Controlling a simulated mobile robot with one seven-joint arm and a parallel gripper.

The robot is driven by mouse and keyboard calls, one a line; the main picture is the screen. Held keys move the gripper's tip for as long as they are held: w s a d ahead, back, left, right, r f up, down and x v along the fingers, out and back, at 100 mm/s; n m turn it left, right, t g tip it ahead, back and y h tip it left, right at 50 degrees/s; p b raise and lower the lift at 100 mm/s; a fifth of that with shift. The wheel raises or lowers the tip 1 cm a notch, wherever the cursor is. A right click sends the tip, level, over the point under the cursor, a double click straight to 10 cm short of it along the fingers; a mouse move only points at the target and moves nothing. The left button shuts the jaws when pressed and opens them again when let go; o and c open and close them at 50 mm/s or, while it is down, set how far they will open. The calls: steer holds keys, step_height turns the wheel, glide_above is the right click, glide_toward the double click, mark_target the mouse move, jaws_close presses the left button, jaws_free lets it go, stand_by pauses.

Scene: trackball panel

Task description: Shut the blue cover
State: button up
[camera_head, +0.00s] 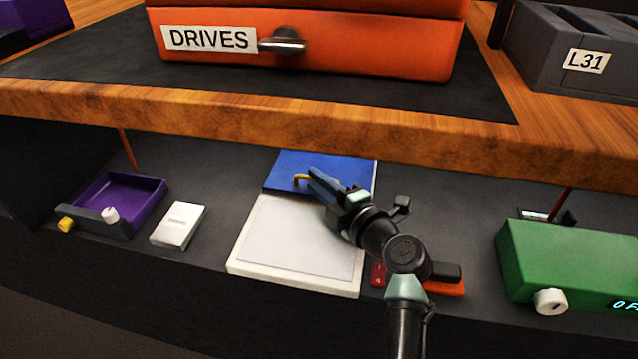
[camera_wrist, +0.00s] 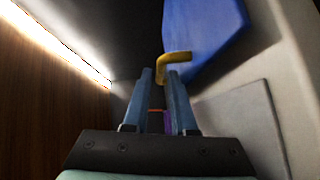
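The blue cover (camera_head: 325,164) is at the back end of a white panel (camera_head: 300,242) on the lower shelf. It appears raised at an angle to the panel in the wrist view (camera_wrist: 205,35). A yellow bent handle (camera_head: 301,179) sticks out from the cover; it also shows in the wrist view (camera_wrist: 175,57). My gripper (camera_head: 314,180) is beside the handle in the head view. In the wrist view its two blue fingers (camera_wrist: 162,78) are apart, with an empty gap. The handle is just beyond the fingertips, nearest the right one; I cannot tell whether they touch.
The wooden upper shelf (camera_head: 270,115) overhangs the work area, carrying an orange DRIVES drawer (camera_head: 330,45). A purple tray (camera_head: 130,200) and a white box (camera_head: 179,226) stand left of the panel. A green box (camera_head: 570,262) with a white knob is at right.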

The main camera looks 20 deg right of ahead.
steer(key=shift+c, duration=0.3)
jaws_close()
steer(key=shift+s, duration=0.1)
stand_by(1.0)
